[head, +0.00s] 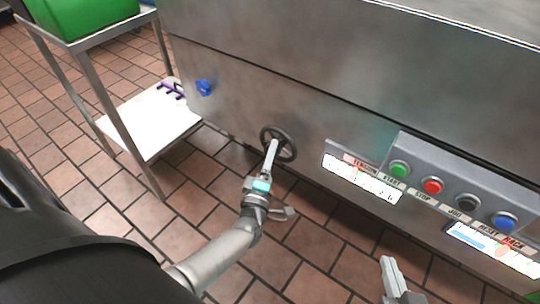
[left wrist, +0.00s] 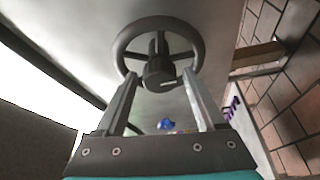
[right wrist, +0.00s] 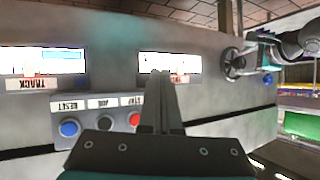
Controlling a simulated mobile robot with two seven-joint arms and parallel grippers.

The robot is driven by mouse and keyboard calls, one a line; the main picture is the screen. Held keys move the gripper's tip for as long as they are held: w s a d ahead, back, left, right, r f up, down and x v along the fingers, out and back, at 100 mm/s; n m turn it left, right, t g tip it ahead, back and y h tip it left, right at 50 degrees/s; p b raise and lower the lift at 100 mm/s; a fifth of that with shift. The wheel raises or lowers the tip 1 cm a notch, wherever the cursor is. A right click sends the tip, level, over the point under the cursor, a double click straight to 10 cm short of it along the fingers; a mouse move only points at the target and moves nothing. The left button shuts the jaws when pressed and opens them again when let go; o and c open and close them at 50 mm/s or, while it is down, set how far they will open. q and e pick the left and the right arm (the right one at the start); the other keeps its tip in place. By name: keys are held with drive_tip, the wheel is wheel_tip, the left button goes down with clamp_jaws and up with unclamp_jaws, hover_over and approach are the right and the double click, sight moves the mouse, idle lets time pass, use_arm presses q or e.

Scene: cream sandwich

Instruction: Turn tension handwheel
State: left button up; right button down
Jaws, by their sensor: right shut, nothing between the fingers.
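The tension handwheel (head: 291,139) is a dark spoked wheel with a central hub, mounted low on the steel machine front. My left gripper (head: 272,146) reaches up to it. In the left wrist view the handwheel (left wrist: 128,44) fills the upper middle, and the open fingers of my left gripper (left wrist: 160,100) stand on either side below its hub. Whether they touch the wheel is unclear. My right gripper (head: 387,262) is shut and empty, low in front of the control panel; its closed fingers (right wrist: 163,85) also show in the right wrist view. The handwheel (right wrist: 228,58) shows there too.
The control panel (head: 440,166) has green, red, black and blue buttons, with a TENSION display (head: 360,179) left of it. A blue knob (head: 204,88) sits left of the wheel. A metal cart (head: 150,120) with a green bin (head: 85,17) stands at left.

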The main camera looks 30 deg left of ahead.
use_arm(q)
drive_tip(key=shift+o, duration=0.5)
drive_tip(key=shift+s, duration=0.15)
use_arm(e)
drive_tip(key=shift+s, duration=0.1)
use_arm(q)
drive_tip(key=p+v, duration=0.4)
drive_tip(key=v, duration=1.1)
use_arm(e)
drive_tip(key=s+d+g+h, duration=0.3)
drive_tip(key=s+d+g, duration=0.2)
drive_tip(key=d, duration=0.3)
drive_tip(key=shift+s+r+m+g+h, duration=0.15)
drive_tip(key=shift+s+m+g+h, duration=0.2)
drive_tip(key=shift+g, duration=0.55)
